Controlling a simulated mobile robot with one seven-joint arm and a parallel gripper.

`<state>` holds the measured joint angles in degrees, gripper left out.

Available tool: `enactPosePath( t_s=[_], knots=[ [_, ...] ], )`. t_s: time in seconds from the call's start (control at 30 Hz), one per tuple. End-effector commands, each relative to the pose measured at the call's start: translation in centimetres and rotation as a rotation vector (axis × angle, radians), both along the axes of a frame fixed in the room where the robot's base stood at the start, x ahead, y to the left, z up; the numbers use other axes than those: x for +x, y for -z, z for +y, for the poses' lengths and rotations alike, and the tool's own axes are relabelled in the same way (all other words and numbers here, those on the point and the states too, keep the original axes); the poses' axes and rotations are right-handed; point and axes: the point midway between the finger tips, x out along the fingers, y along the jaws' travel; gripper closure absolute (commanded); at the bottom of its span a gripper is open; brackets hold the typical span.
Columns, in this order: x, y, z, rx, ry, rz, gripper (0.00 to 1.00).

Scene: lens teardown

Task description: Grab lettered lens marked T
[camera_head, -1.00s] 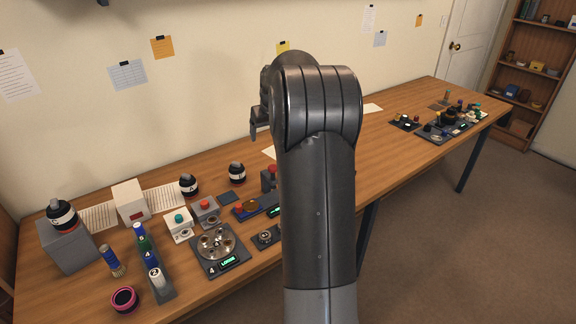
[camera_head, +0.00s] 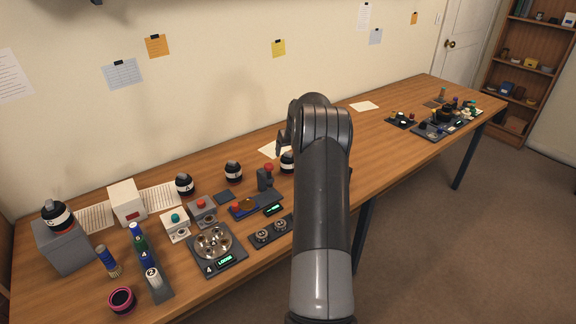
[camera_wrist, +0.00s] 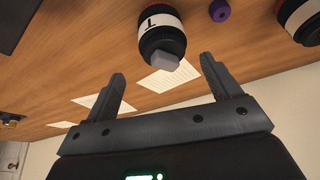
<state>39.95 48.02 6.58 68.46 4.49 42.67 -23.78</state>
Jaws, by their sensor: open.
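The lens marked T (camera_wrist: 158,38) is a black barrel with a white band, a red ring and a grey tip. In the wrist view it stands on the wooden bench, just beyond and between my gripper's fingers (camera_wrist: 163,72), with no contact visible. My gripper is open and empty. In the head view one finger of my gripper (camera_head: 282,146) shows at the left of my arm. A similar dark lens (camera_head: 287,161) stands below it, partly hidden by my arm; its letter cannot be read there.
Similar lenses (camera_head: 233,171) and (camera_head: 184,184) stand to the left, and one marked C (camera_head: 57,215) sits on a grey block (camera_head: 62,248). A round metal fixture (camera_head: 214,243) is in front.

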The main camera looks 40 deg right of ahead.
Motion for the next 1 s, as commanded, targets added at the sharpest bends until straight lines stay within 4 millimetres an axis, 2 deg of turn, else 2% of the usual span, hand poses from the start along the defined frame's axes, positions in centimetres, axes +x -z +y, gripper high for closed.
enactPosePath(
  t_s=[0.17,0.4,0.67,1.0],
  knots=[
    [0.3,1.6,0.3,0.002,0.000,0.003,0.17],
    [1.3,4.8,0.5,0.001,-0.001,0.002,0.17],
    [1.4,5.1,0.4,0.000,-0.001,0.000,0.17],
    [1.4,5.1,0.4,0.000,0.000,0.001,0.45]
  ],
)
